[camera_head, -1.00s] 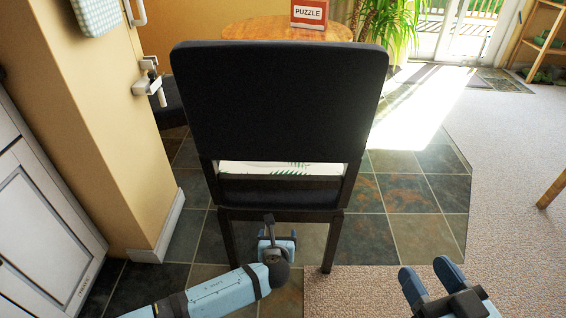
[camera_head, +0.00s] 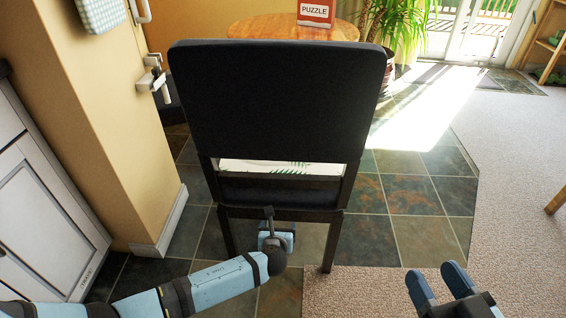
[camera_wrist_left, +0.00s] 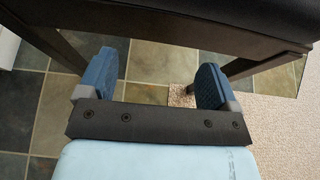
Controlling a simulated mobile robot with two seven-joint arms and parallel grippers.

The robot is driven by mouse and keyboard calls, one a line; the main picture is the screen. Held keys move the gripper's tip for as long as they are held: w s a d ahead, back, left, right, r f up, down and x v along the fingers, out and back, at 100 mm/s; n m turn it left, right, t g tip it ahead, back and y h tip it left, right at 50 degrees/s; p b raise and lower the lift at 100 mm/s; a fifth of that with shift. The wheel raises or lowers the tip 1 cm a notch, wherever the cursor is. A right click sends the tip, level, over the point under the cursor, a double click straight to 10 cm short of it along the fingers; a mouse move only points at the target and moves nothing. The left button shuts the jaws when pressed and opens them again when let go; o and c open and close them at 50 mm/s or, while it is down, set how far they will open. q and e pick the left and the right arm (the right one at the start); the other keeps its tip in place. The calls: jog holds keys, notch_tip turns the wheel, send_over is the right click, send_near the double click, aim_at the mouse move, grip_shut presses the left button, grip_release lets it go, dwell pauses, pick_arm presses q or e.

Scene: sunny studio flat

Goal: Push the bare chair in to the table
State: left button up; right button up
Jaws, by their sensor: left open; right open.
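A dark chair (camera_head: 275,100) stands with its back towards me, in the middle of the head view. A white, leaf-patterned surface (camera_head: 275,167) shows through the gap under its backrest; I cannot tell what it lies on. The round wooden table (camera_head: 262,28) is behind the chair, partly hidden by it. My left gripper (camera_head: 270,222) is low behind the chair's seat. In the left wrist view its two fingers (camera_wrist_left: 154,82) are apart and empty, near the dark seat rail (camera_wrist_left: 190,22); contact is unclear. My right gripper (camera_head: 438,284) is open and empty over the carpet.
A red puzzle box (camera_head: 316,12) stands on the table. Part of another dark seat (camera_head: 174,110) shows beside the wall at left. A wall end (camera_head: 125,130) and white cabinet (camera_head: 45,205) bound the left. Tile and carpet (camera_head: 515,190) are clear at right.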

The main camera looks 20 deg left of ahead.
aim_at(279, 216)
pick_arm(q)
jog(key=shift+w+a, duration=0.25)
jog(key=shift+w, duration=0.55)
jog(key=shift+w+a, duration=0.2)
jog(key=shift+w, duration=0.55)
jog(key=shift+w, duration=0.15)
jog(key=shift+f+p, duration=0.2)
jog(key=shift+p, duration=0.15)
dwell(0.5)
jog(key=shift+a, duration=0.1)
